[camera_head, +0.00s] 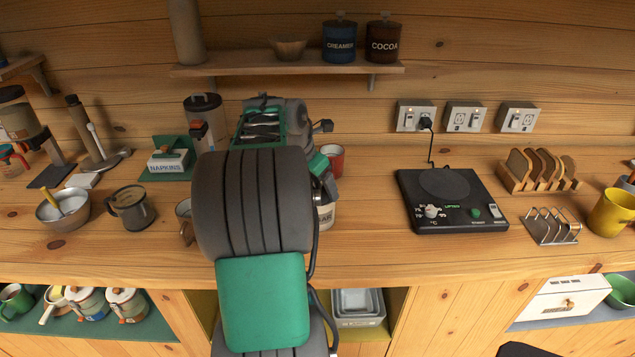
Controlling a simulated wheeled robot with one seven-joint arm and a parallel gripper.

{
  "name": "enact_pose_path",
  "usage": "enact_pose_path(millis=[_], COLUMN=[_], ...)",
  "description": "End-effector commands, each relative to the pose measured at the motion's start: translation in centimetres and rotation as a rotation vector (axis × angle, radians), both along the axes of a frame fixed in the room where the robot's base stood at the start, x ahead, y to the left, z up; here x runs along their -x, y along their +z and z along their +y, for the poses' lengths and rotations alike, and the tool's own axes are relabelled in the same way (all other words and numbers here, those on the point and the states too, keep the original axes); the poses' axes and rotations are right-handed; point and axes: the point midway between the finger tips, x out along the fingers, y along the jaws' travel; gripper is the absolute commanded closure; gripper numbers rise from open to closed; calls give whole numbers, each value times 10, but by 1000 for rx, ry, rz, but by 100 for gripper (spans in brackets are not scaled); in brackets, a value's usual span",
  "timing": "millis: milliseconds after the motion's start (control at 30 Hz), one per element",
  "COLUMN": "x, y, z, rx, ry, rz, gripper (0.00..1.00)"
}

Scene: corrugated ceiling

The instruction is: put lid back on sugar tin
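A pale tin (326,216) stands on the counter, mostly hidden behind my arm. Only its right side shows, with the end of a dark label that looks like the last letters of "SUGAR". Whether its top is open cannot be told. No separate lid can be made out. My arm fills the middle of the view. A green and grey part of its far end shows just above the tin, but the fingers of my gripper are hidden, so what they hold cannot be seen.
A red cup (333,160) stands behind the tin. A black hotplate (450,200) is to the right, a toast rack (552,226) beyond it. A dark mug (131,207) and a bowl (62,207) stand left. The counter between tin and hotplate is clear.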

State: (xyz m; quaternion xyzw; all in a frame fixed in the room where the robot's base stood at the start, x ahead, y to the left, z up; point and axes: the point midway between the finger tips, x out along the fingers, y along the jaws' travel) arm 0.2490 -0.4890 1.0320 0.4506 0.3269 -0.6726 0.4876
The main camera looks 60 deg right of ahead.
Motion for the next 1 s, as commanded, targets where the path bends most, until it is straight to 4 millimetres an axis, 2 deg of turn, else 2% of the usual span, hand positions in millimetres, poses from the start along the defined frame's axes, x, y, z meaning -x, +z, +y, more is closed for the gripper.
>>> enact_pose_path(millis=[367,400,567,1000], x=[0,0,0,0], y=[0,0,0,3], z=[0,0,0,0], rx=[0,0,0,0], ry=[0,0,-1,-1], rz=[0,0,0,0], gripper=[53,14,1,0])
